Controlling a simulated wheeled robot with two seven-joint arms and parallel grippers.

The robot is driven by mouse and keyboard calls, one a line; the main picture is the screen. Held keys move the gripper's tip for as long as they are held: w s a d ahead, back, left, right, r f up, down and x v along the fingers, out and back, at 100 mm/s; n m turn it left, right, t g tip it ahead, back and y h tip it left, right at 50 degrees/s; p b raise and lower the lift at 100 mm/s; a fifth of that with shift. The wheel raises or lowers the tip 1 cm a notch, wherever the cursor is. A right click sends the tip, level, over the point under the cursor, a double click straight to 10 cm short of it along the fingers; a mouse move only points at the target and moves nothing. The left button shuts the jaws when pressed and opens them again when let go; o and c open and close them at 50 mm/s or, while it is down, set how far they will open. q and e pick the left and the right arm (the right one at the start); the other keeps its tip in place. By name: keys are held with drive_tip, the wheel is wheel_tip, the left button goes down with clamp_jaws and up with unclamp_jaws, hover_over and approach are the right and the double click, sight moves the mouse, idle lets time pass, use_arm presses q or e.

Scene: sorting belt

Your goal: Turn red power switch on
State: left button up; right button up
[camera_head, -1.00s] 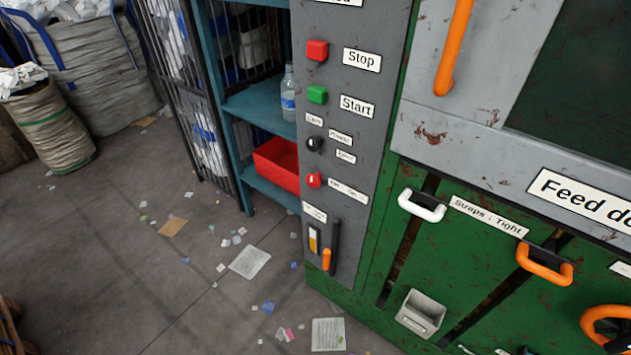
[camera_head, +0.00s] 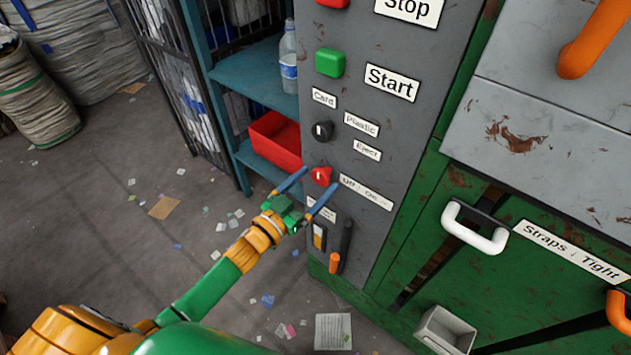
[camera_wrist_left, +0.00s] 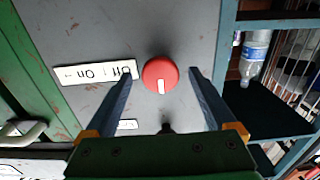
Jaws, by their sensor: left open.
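The red power switch (camera_head: 321,176) is a round red knob with a white mark, on the grey control panel (camera_head: 345,225). Its label (camera_head: 366,192) reads Off and On. My left gripper (camera_head: 307,190) is open, with its blue fingers pointing at the panel on either side of the knob. In the left wrist view the red switch (camera_wrist_left: 160,75) sits between the two spread fingertips (camera_wrist_left: 160,73), with a gap on each side. The white mark points toward the bottom of that view. Whether the fingertips reach the panel face cannot be told. My right gripper is not in view.
Above the switch are a black knob (camera_head: 322,131) and a green Start button (camera_head: 330,63). Below is a lever with an orange tip (camera_head: 334,262). A teal shelf (camera_head: 255,88) with a red bin (camera_head: 275,141) stands left. A white handle (camera_head: 474,228) juts out at right.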

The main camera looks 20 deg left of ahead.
use_arm(q)
drive_tip(key=shift+w, duration=0.15)
drive_tip(key=shift+c, duration=0.2)
drive_tip(key=c, duration=1.3)
drive_tip(key=shift+c, duration=0.2)
